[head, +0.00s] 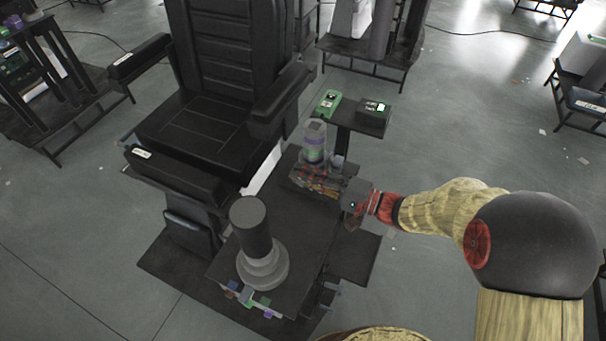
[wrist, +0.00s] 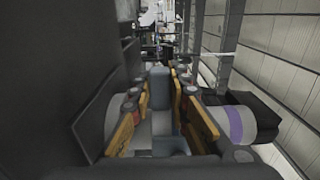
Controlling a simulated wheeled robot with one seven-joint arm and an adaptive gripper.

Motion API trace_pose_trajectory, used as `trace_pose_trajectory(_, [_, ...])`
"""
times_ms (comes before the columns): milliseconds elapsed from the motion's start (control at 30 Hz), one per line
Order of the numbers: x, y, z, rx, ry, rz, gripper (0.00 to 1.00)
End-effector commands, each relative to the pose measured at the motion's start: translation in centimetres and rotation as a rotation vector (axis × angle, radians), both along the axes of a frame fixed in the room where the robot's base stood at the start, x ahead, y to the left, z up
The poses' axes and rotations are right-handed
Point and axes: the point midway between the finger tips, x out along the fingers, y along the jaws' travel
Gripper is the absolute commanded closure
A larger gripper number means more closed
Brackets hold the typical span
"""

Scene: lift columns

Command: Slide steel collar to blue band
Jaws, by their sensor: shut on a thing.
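In the head view a lift column (head: 315,141) stands upright on the dark bench, with a grey top and green and purple bands. My gripper (head: 317,182) is low at this column, reaching in from the right. In the wrist view its orange fingers (wrist: 163,122) are closed on a blue-grey piece (wrist: 159,88), which looks like part of the steel collar. The collar's full outline is hidden by the fingers. A pale cylinder with a purple band (wrist: 235,124) shows at right in the wrist view. I cannot make out a clearly blue band on the column.
A second column, dark on a stepped grey base (head: 262,266), stands at the bench's front. A black chair (head: 205,125) stands close on the left. A small side shelf with a green device (head: 328,103) and a black box (head: 373,117) is behind. Open floor lies to the right.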

Motion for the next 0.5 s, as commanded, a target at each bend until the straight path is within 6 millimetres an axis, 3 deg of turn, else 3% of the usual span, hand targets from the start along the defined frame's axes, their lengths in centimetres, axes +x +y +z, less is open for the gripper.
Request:
trace_pose_trajectory(300, [0.05, -0.02, 0.00, 0.001, 0.000, -0.001, 1.00])
trace_pose_trajectory(333, [0.06, -0.02, 0.01, 0.002, -0.001, -0.001, 0.82])
trace_pose_trajectory(500, [0.05, -0.02, 0.01, 0.002, -0.001, -0.001, 0.72])
